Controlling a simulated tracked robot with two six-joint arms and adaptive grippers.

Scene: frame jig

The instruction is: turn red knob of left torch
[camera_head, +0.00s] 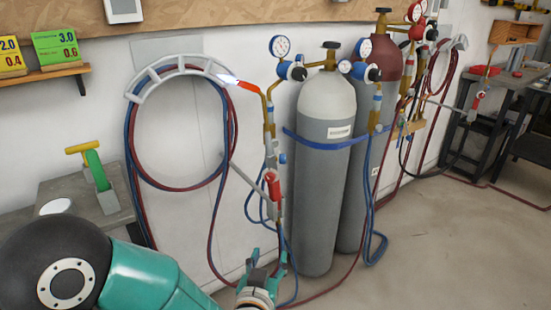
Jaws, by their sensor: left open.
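The left torch (267,118) hangs upright against the white wall, left of the grey gas cylinder. Its bent tip (248,86) glows orange-red, with a pale bluish-white flame at its end pointing left. A red knob (273,186) sits on the lower part of the torch, and a small blue knob (283,158) sits above it on the right. My left gripper (269,257) is open and empty at the bottom centre, its teal fingers pointing up. In the picture it is below the red knob and apart from it. My right gripper is out of view.
A grey cylinder (322,200) and a dark red-topped cylinder (386,62) stand to the right with gauges. Red and blue hoses loop over a wall hanger (180,66) and hang around the torch. A grey bench (70,190) stands at left. The floor at right is mostly clear.

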